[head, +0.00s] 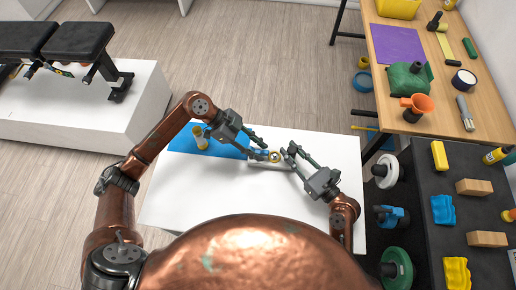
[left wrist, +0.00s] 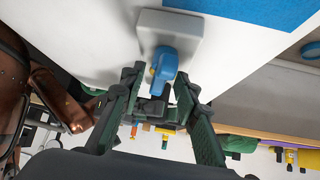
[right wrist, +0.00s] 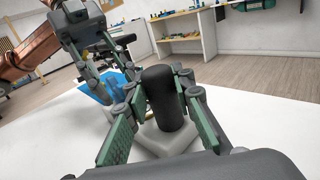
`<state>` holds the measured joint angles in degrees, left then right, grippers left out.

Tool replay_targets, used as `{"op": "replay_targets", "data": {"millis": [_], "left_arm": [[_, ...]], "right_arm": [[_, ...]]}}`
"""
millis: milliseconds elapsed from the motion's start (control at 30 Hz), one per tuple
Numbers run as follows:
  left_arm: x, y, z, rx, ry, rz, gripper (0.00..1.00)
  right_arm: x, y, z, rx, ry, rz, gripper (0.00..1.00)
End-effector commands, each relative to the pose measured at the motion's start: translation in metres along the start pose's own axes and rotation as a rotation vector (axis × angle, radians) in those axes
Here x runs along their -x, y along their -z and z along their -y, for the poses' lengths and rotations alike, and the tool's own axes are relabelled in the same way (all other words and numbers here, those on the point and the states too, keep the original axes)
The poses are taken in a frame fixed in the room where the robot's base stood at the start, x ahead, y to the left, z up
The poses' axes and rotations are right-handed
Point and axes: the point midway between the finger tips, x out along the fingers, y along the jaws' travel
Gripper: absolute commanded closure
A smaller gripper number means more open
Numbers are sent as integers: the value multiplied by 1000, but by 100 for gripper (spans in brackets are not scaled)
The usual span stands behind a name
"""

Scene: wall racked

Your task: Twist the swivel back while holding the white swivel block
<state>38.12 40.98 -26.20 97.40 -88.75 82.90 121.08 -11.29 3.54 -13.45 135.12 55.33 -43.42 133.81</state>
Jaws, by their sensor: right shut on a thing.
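The white swivel block (head: 262,166) lies on the white tabletop between my two grippers. In the left wrist view its pale base (left wrist: 190,27) carries a blue rounded swivel (left wrist: 163,72) with a bit of yellow at its side. My left gripper (head: 264,147) is open, its fingers apart and pointing toward the blue part, which shows just beyond the fingertips. In the right wrist view a dark upright cylinder (right wrist: 163,98) stands on the pale base (right wrist: 168,143). My right gripper (right wrist: 158,82) is shut on this block at the dark cylinder. Its finger contacts are partly hidden.
A blue mat (head: 215,142) with a yellow cylinder (head: 199,137) lies at the table's back left. The front of the tabletop is clear. A dark rack with weights and blocks and a wooden bench (head: 440,115) stand to the right.

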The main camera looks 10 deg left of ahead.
Motion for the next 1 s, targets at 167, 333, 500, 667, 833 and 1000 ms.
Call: {"op": "replay_targets", "data": {"millis": [167, 333, 500, 667, 833, 1000], "left_arm": [[0, 0, 0, 0, 0, 0, 74], [0, 0, 0, 0, 0, 0, 85], [0, 0, 0, 0, 0, 0, 97], [1, 0, 0, 0, 0, 0, 100], [1, 0, 0, -9, -8, 1, 100], [0, 0, 0, -45, -46, 3, 100]], "right_arm": [[0, 0, 0, 0, 0, 0, 100], [0, 0, 0, 0, 0, 0, 100], [0, 0, 0, 0, 0, 0, 100], [0, 0, 0, 0, 0, 0, 100], [0, 0, 0, 0, 0, 0, 100], [0, 0, 0, 0, 0, 0, 100]]}}
